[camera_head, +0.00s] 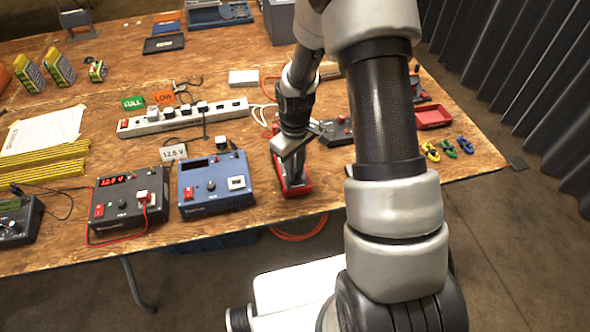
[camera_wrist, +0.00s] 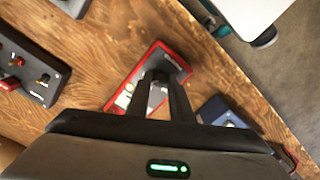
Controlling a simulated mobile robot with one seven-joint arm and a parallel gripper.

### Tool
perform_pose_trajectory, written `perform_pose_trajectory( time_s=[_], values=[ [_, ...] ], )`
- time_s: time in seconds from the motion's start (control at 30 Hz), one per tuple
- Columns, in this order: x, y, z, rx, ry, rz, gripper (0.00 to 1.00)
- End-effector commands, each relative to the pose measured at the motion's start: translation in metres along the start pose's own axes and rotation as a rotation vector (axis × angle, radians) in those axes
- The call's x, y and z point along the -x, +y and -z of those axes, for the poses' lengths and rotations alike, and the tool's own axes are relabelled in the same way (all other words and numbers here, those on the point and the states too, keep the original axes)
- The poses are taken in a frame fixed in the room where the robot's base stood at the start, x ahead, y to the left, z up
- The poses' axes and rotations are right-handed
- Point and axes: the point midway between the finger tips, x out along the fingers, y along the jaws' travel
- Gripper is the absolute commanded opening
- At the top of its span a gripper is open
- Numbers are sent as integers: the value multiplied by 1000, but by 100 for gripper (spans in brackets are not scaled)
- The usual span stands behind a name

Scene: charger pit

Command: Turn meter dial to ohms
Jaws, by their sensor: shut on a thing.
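The meter (camera_head: 294,184) is a red-edged box with a dark face. It lies on the wooden table near the front edge, right of the blue charger. My gripper (camera_head: 290,155) reaches down onto it from above. In the wrist view the meter (camera_wrist: 173,62) lies under my gripper (camera_wrist: 158,78), whose two dark fingers are close together over its face. The fingers are shut on the dial, which they hide. I cannot read which setting the dial points to.
A blue charger (camera_head: 213,185) stands close left of the meter, and a black charger (camera_head: 120,203) further left. A dark box (camera_head: 335,131) with knobs is behind right. A power strip (camera_head: 183,117), a red tray (camera_head: 432,116) and coloured clips (camera_head: 448,147) lie on the table (camera_head: 240,55).

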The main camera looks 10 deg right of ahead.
Motion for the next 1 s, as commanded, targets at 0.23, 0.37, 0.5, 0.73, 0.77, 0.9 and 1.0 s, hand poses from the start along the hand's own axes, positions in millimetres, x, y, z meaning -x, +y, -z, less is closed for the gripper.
perform_pose_trajectory(
  time_s=[0.23, 0.37, 0.5, 0.73, 0.77, 0.9, 1.0],
  values=[
    [0, 0, 1, -171, 1, -1, 0],
    [0, 0, 0, -234, 1, -1, 0],
    [0, 0, 0, -279, 0, 0, 0],
    [0, 0, 0, -309, 0, 0, 0],
    [0, 0, 0, -310, 0, 0, 0],
    [0, 0, 0, -312, 0, 0, 0],
    [0, 0, 0, -311, 0, 0, 0]
  ],
)
